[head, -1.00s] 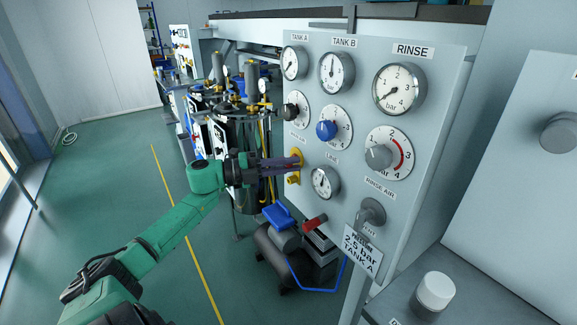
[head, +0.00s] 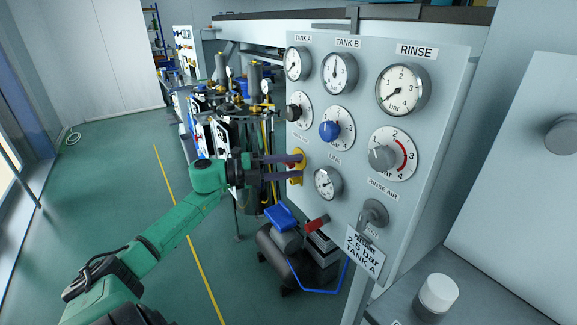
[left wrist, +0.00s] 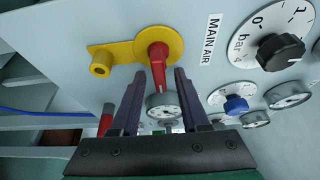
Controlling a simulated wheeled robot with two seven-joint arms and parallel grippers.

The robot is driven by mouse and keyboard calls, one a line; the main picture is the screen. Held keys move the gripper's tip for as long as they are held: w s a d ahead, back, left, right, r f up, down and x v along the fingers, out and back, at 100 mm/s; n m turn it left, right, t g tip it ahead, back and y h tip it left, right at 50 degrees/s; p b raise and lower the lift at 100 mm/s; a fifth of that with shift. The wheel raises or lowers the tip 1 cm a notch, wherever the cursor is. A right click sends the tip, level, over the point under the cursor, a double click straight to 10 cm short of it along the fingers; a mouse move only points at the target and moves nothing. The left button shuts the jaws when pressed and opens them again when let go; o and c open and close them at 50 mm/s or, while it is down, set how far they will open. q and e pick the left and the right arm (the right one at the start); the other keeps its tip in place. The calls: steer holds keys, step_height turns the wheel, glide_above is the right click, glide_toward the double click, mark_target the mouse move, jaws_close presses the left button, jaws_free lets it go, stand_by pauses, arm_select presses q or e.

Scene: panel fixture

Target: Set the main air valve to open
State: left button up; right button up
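The main air valve is a yellow plate (left wrist: 120,50) with a red lever handle (left wrist: 159,66), next to a "MAIN AIR" label in the left wrist view. The lever points down the left wrist picture, and its lower end shows between the fingertips; contact cannot be told. In the head view the valve's yellow plate (head: 298,157) is at the panel's left edge, partly behind my fingers. My left gripper (head: 299,168) is open at the valve, fingers one above the other. It also shows in the left wrist view (left wrist: 160,72). My right gripper is not in view.
The panel (head: 425,110) carries gauges, a blue knob (head: 329,131), a black knob (head: 291,113) and a grey rinse knob (head: 382,158). A tag reading "2.5 bar TANK A" (head: 364,253) hangs low. A compressor (head: 290,250) stands on the floor below.

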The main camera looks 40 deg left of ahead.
arm_select(q)
steer(key=b+v, duration=0.1)
steer(key=v, duration=1.3)
steer(key=shift+s+a, duration=0.2)
steer(key=shift+r, duration=0.1)
